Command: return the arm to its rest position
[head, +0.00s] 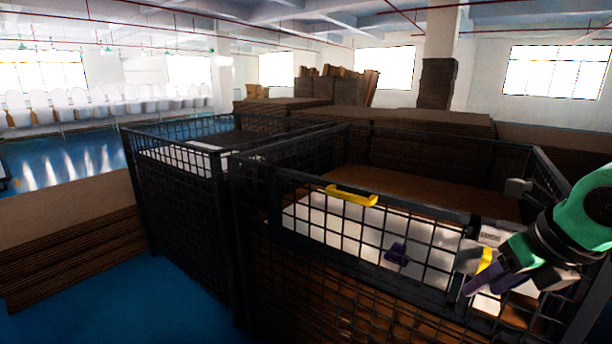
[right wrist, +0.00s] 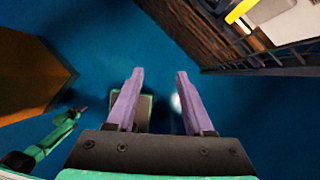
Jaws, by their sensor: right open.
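My right gripper (head: 472,284) is at the lower right of the head view, in front of the near cage's mesh, with its purple fingers pointing down and left. In the right wrist view the right gripper (right wrist: 160,75) is open, with a clear gap between its two purple fingers and nothing held. Blue floor shows beyond the fingers. Part of my green arm shows at the lower left of the right wrist view, with a small dark end that may be my left gripper (right wrist: 78,112); its jaws are too small to read. The left gripper does not show in the head view.
Stacked brown cardboard (head: 75,245) lies at the left. Blue floor (head: 110,305) is open in front.

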